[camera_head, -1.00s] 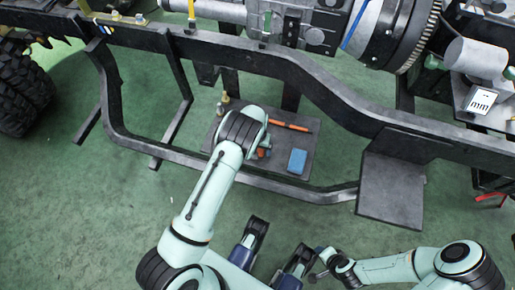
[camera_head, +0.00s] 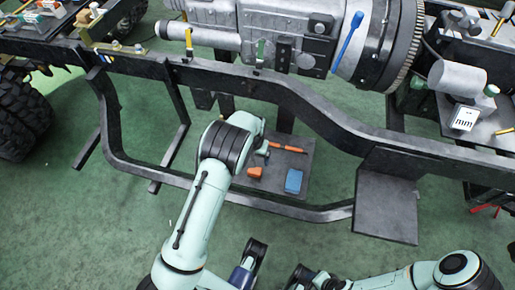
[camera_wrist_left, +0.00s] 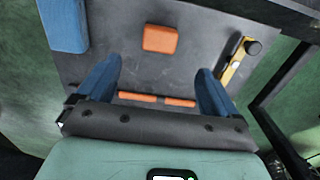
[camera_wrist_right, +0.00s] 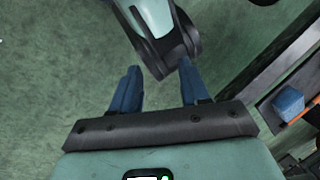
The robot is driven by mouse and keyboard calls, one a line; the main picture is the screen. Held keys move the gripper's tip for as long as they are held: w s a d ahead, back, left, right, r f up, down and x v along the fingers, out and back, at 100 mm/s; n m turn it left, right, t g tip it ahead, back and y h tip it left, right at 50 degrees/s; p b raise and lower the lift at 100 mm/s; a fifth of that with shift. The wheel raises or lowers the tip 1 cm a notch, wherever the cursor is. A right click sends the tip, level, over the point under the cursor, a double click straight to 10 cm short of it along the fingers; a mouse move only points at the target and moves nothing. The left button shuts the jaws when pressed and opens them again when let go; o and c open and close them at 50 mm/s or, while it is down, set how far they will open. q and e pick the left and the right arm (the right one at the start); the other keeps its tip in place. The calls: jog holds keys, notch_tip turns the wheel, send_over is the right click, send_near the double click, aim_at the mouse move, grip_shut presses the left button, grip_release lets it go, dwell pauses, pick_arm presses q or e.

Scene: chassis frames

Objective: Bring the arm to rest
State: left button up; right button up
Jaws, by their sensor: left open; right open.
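My left arm reaches over a grey tray (camera_head: 305,158) in the head view, and its wrist hides the gripper there.
A dark chassis rail (camera_head: 300,100) runs across, with a grey gearbox (camera_head: 285,30) above it. A yellow tool (camera_wrist_left: 238,62) lies on the tray. A dark plate (camera_head: 385,205) hangs at the right. Green floor (camera_head: 90,225) is open at the lower left.

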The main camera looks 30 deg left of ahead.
pick_arm(q)
jog(key=shift+s, duration=0.1)
jog(key=s+d+h+p, duration=0.1)
jog(key=s+d+p, duration=0.25)
jog(key=s, duration=0.45)
jog(key=s+d+n+g+p, duration=0.1)
jog(key=s+d+p, duration=0.1)
jog(key=s+p, duration=0.45)
jog(key=s+d+h+p, duration=0.1)
jog(key=s+d+p, duration=0.15)
jog(key=s, duration=0.75)
jog(key=s+d+r+h+p, duration=0.1)
jog(key=s+d+r+p, duration=0.2)
jog(key=s+d+r, duration=0.2)
jog(key=shift+s+d+h, duration=0.15)
jog(key=shift+s+h, duration=0.15)
jog(key=shift+s, duration=0.1)
pick_arm(e)
notch_tip(320, 180, up, 15)
jog(key=s+a+g, duration=0.1)
jog(key=s, duration=0.1)
jog(key=shift+s+a+g, duration=0.15)
jog(key=shift+g, duration=0.15)
jog(key=shift+r, duration=0.1)
